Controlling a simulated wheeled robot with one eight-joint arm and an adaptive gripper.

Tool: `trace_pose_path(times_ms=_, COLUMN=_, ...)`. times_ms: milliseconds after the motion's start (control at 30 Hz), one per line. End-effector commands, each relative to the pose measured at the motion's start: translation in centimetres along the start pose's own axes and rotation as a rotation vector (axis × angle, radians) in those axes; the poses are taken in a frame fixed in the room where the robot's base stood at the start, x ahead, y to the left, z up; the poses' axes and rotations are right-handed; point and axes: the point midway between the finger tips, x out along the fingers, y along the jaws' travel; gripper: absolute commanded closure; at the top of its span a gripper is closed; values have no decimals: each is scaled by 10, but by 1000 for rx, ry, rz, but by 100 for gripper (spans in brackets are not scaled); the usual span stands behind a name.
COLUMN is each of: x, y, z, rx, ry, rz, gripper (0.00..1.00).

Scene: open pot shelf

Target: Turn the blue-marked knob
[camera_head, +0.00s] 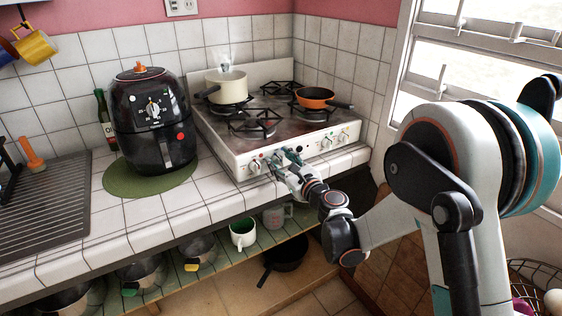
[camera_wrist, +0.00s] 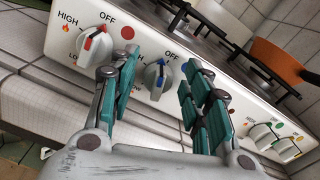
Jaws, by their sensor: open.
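The blue-marked knob (camera_wrist: 155,78) is on the stove's white front panel in the wrist view. It is a grey-white knob with a blue pointer, below an OFF label. My gripper (camera_wrist: 159,68) is open, with one green finger on each side of this knob. I cannot tell whether the fingers touch it. In the head view my gripper (camera_head: 284,158) is at the stove's front panel and hides much of the knob area. A red-marked knob (camera_wrist: 94,45) is just left of my left finger, beside HIGH and OFF labels.
The stove (camera_head: 232,152) carries a cream pot (camera_head: 228,88) with steam above it and an orange pan (camera_head: 314,98). More knobs (camera_head: 327,143) are at the panel's right. A black air fryer (camera_head: 150,125) stands left on a green mat (camera_head: 125,187). Pots and mugs sit on the shelf below.

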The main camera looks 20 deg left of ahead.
Motion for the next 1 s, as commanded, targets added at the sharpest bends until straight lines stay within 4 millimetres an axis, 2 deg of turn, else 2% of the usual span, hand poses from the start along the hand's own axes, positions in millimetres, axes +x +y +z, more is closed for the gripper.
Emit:
trace_pose_path(times_ms=167, x=-25, y=-1, z=0, rx=0, ry=1, rz=-1, gripper=56)
trace_pose_path(times_ms=400, x=-74, y=-1, z=0, rx=0, ry=1, rz=-3, gripper=56)
trace_pose_path(times_ms=600, x=-104, y=-1, z=0, rx=0, ry=1, rz=-2, gripper=56)
trace_pose_path(times_ms=767, x=-115, y=0, z=0, rx=0, ry=1, rz=-1, gripper=56)
trace_pose_path(times_ms=1000, x=-117, y=0, z=0, rx=0, ry=0, rz=0, gripper=56)
